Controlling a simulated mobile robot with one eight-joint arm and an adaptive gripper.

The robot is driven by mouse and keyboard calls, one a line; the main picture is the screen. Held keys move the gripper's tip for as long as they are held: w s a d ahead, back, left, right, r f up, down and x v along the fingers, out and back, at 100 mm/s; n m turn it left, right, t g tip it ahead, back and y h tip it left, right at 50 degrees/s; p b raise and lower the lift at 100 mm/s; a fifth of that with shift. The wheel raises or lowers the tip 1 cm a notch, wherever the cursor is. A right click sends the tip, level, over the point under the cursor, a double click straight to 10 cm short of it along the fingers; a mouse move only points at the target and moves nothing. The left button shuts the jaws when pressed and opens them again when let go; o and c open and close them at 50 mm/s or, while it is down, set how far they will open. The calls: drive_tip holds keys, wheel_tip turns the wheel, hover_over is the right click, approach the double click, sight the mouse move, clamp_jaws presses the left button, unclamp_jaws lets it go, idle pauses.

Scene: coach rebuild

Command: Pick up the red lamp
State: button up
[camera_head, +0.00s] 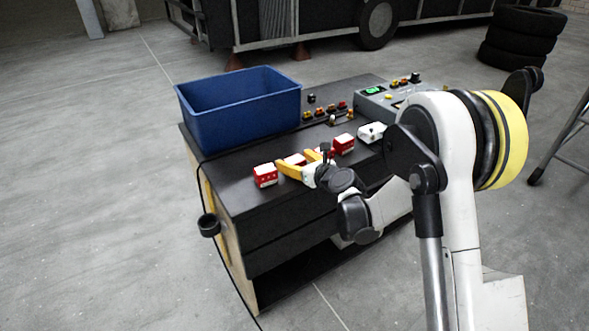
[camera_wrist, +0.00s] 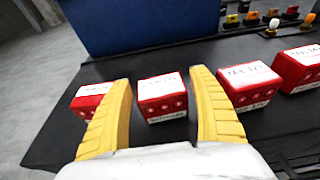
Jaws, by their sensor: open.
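Several red boxes with white labelled tops stand in a row on the black bench top; I cannot tell which one is the red lamp. One red box (camera_wrist: 163,100) lies between the two yellow fingers of my gripper (camera_wrist: 161,76), with a gap on each side. It also shows partly behind the fingers in the head view (camera_head: 296,159). My gripper (camera_head: 293,166) is open and low over the bench. Another red box (camera_head: 265,177) stands left of the fingers, partly hidden in the wrist view (camera_wrist: 88,100). More red boxes stand to the right (camera_wrist: 248,88) (camera_wrist: 301,70).
A blue bin (camera_head: 240,112) stands at the back left of the bench (camera_head: 240,195). Small coloured buttons (camera_head: 325,112) and a grey control panel (camera_head: 385,98) are behind the row. The front left bench corner is clear.

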sight(296, 160)
drive_tip(key=c, duration=1.1)
drive_tip(key=shift+r, duration=0.2)
drive_tip(key=shift+r+p, duration=0.3)
drive_tip(key=r, duration=0.1)
drive_tip(key=r+p, duration=0.2)
drive_tip(key=r, duration=0.1)
drive_tip(key=shift+s+d, duration=0.15)
drive_tip(key=shift+d, duration=0.15)
drive_tip(key=s+d+r+p, duration=0.4)
drive_tip(key=s+d+r, duration=0.1)
drive_tip(key=d, duration=0.4)
drive_tip(key=shift+s+d+r, duration=0.3)
drive_tip(key=shift+s+r, duration=0.05)
drive_tip(key=shift+r, duration=0.2)
